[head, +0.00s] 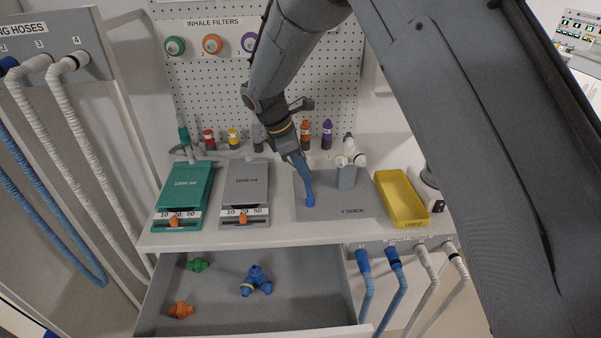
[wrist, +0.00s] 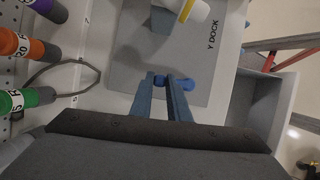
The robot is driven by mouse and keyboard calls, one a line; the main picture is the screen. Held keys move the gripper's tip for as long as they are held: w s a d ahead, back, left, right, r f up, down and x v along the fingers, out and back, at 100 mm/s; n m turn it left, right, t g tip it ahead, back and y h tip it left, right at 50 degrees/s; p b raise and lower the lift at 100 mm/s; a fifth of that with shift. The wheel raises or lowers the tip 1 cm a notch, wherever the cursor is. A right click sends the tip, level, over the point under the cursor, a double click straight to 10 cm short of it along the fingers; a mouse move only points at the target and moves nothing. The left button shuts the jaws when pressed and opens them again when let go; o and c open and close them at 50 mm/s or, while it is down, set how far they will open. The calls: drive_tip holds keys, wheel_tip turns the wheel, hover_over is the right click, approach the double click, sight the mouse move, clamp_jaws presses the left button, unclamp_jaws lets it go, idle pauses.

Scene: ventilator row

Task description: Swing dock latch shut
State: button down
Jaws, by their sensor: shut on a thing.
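The Y dock (head: 350,205) is a grey plate on the counter, with a grey post holding a white fitting (head: 350,157). The dock also shows in the wrist view (wrist: 195,45), with the white and yellow end of the fitting (wrist: 190,8) at the top. My gripper (head: 304,186) reaches down over the plate's left part. In the wrist view its two fingers (wrist: 160,88) close around a bright blue piece, apparently the dock latch (wrist: 188,84), low over the plate. The fingers hide much of it, and I cannot tell how far it is swung.
A yellow tray (head: 388,221) lies right of the dock. A grey test lung (head: 244,190) and a green one (head: 184,190) lie left. Upright coloured bottles (head: 306,134) stand behind. An open drawer (head: 212,318) below holds a blue Y-piece (head: 256,281) and small connectors.

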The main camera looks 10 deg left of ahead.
drive_tip(key=shift+d+m, duration=0.2)
drive_tip(key=shift+m, duration=0.2)
drive_tip(key=c, duration=1.7)
unclamp_jaws()
drive_tip(key=shift+b+v, duration=1.2)
drive_tip(key=shift+v, duration=2.7)
drive_tip(key=shift+w, duration=0.15)
